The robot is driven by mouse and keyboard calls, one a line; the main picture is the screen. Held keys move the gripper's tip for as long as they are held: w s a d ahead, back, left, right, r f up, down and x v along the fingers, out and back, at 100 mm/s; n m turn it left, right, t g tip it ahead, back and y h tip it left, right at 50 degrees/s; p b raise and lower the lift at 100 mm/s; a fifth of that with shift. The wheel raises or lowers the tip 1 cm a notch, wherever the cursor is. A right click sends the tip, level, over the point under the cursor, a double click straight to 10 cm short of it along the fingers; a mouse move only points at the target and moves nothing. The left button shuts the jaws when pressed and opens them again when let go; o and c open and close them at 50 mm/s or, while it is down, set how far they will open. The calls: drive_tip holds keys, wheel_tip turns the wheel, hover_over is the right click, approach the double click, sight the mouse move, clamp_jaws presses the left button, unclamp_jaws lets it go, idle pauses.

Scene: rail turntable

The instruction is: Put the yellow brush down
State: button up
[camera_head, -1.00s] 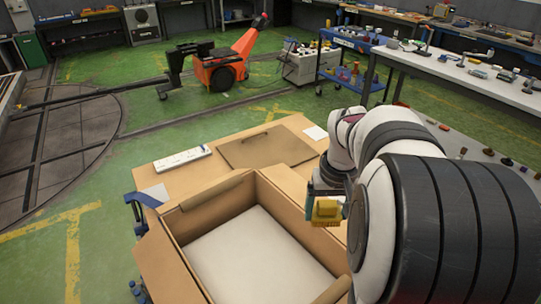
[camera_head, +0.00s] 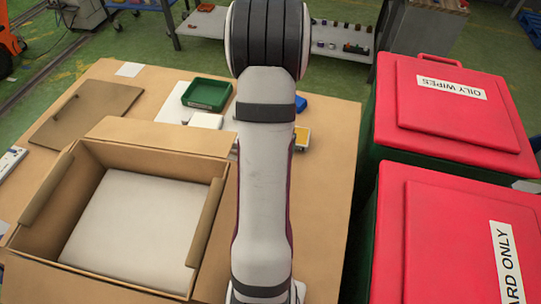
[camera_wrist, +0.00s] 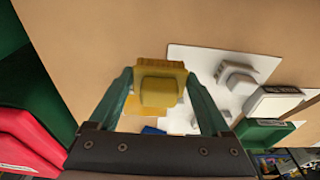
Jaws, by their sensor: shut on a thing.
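The yellow brush (camera_wrist: 158,95) is between the two teal fingers of my gripper (camera_wrist: 160,76) in the wrist view. The gripper is shut on it, with the bristle side toward the top of that picture. Bare tan table top (camera_wrist: 105,30) shows beyond the brush; I cannot tell whether the brush touches it. In the head view my arm hides the gripper. A small yellow patch (camera_head: 302,136) shows at the arm's right edge; I cannot tell whether it is the brush.
An open cardboard box (camera_head: 150,141) with a white bottom stands left of my arm. A green tray (camera_head: 206,94) and a white block (camera_head: 205,121) lie behind it. Two red-lidded bins (camera_head: 450,100) stand right of the table. The table strip before them is clear.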

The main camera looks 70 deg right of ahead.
drive_tip(key=shift+w+d+f, duration=0.1)
drive_tip(key=shift+w+f, duration=0.2)
drive_tip(key=shift+f, duration=0.55)
drive_tip(key=shift+w+d+f, duration=0.1)
drive_tip(key=shift+w+f, duration=0.2)
drive_tip(key=shift+f, duration=0.55)
drive_tip(key=shift+w+d+f, duration=0.1)
drive_tip(key=shift+w+f, duration=0.2)
drive_tip(key=shift+f, duration=0.55)
drive_tip(key=shift+f, duration=0.1)
